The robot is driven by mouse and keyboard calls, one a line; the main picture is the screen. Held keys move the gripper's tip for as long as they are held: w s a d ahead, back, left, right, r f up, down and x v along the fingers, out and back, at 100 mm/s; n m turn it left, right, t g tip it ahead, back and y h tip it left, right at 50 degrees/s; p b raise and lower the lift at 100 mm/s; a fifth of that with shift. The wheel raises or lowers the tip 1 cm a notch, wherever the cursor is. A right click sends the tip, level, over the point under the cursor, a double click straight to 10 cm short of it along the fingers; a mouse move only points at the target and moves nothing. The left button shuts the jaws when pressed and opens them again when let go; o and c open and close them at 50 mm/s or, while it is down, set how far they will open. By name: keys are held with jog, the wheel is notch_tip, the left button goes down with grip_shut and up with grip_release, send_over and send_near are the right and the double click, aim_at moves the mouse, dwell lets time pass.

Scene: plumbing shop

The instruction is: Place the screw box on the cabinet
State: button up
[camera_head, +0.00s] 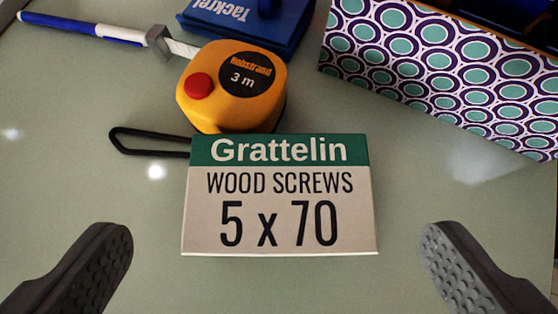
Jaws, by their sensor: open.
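The screw box (278,197) is a small carton with a green band reading "Grattelin" and a beige face reading "WOOD SCREWS 5 x 70". It rests on a pale grey-green glossy surface (60,160) in the middle of the view. My gripper (277,245) is open and empty. One finger is at the lower left and one at the lower right, with a gap between each finger and the box. The cabinet cannot be made out for certain in this view.
A yellow tape measure (228,100) with a black strap sits right behind the box. A blue and white pen (80,28) lies at the upper left. A blue "Tackrel" item (245,22) is at the top. A patterned box (440,70) fills the upper right.

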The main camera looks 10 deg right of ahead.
aim_at(280, 199)
jog(key=shift+x, duration=3.05)
jog(key=c, duration=1.4)
